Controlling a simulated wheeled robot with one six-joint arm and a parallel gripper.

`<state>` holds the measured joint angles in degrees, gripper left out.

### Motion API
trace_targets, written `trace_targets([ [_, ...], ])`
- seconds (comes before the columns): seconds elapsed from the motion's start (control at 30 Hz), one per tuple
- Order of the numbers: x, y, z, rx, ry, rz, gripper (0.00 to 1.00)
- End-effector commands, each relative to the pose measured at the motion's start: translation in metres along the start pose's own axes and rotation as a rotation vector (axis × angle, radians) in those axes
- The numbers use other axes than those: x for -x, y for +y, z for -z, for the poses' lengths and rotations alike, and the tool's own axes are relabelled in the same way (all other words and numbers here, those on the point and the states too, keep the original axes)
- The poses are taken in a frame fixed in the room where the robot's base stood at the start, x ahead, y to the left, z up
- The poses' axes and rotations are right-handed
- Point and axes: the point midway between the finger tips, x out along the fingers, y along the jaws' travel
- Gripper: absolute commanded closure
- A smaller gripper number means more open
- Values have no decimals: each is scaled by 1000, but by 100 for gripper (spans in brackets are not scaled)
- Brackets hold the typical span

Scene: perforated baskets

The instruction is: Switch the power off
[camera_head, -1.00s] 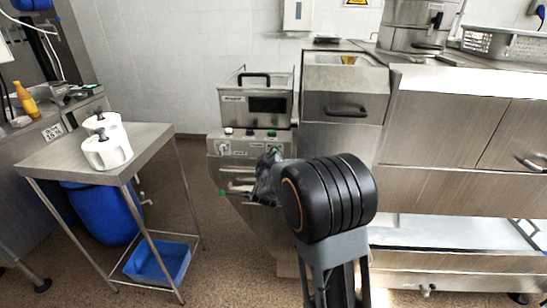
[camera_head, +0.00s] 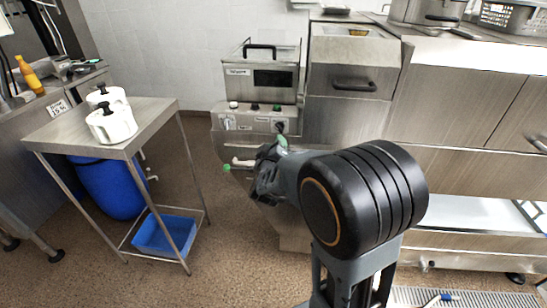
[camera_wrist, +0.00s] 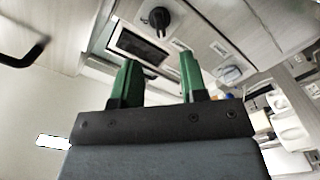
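A steel machine (camera_head: 262,80) with a dark window stands against the wall. Its control panel (camera_head: 250,123) has a row of small buttons, white (camera_head: 234,105), black (camera_head: 255,106) and green (camera_head: 276,108), and a dark knob (camera_head: 280,127) at the right end. Which control is the power switch is too small to read. My gripper (camera_head: 282,142) is just in front of the panel's right end. In the wrist view, its green fingers (camera_wrist: 158,76) stand apart with nothing between them. A black round knob (camera_wrist: 158,18) shows beyond the fingertips, and a grey knob (camera_wrist: 230,75) to the right.
A steel side table (camera_head: 150,112) with white containers (camera_head: 112,122) stands at left, with a blue tub (camera_head: 165,235) below. A steel unit with a black handle (camera_head: 354,86) adjoins the machine at right. Floor (camera_head: 235,235) is clear between table and machine.

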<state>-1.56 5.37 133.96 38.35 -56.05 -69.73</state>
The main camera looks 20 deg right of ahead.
Motion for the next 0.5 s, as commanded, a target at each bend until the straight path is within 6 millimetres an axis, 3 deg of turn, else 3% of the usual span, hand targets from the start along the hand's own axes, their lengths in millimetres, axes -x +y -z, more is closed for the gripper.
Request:
trace_targets([
  [0.2, 36, 0, 1, 0, 2, 1, 61],
  [0.5, 55, 0, 0, 1, 0, 0, 61],
])
